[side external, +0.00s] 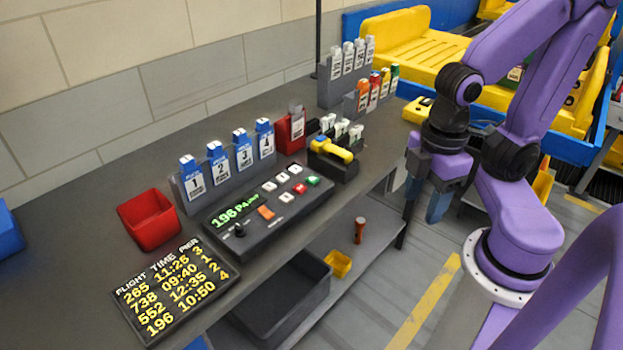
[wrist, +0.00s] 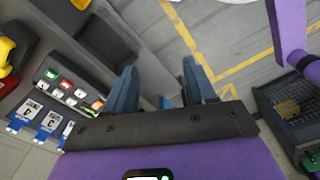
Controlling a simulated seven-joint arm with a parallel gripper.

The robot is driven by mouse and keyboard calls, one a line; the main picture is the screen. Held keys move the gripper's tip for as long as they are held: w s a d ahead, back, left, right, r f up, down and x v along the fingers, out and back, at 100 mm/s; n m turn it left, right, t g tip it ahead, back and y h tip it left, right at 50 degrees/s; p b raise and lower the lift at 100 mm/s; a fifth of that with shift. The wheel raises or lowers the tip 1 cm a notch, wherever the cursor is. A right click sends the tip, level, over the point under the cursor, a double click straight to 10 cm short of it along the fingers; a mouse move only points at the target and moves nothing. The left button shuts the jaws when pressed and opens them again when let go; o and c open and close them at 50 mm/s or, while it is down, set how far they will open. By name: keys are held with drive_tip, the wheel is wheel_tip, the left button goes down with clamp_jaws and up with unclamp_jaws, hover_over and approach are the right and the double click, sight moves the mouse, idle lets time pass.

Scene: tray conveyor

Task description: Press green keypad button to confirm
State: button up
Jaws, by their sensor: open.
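The keypad console (side external: 270,235) lies on the dark counter with a lit green readout starting "196". Its green button (side external: 313,181) is at the far front corner, beside a red button (side external: 300,188) and several white ones. The green button also shows at the left in the wrist view (wrist: 52,74), next to the red one. My gripper (side external: 424,210) points down, open and empty, beyond the counter's front edge and well right of the keypad. In the wrist view its two blue fingers (wrist: 162,92) are wide apart over the floor. Nothing touches the green button.
A yellow scanner-like tool (side external: 332,150) stands in a black holder beyond the keypad. A rack of blue numbered tags (side external: 222,172), a red bin (side external: 150,220) and a flight board (side external: 175,288) surround it. A grey bin (side external: 285,300) sits on the lower shelf.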

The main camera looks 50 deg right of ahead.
clamp_jaws()
idle(1.7)
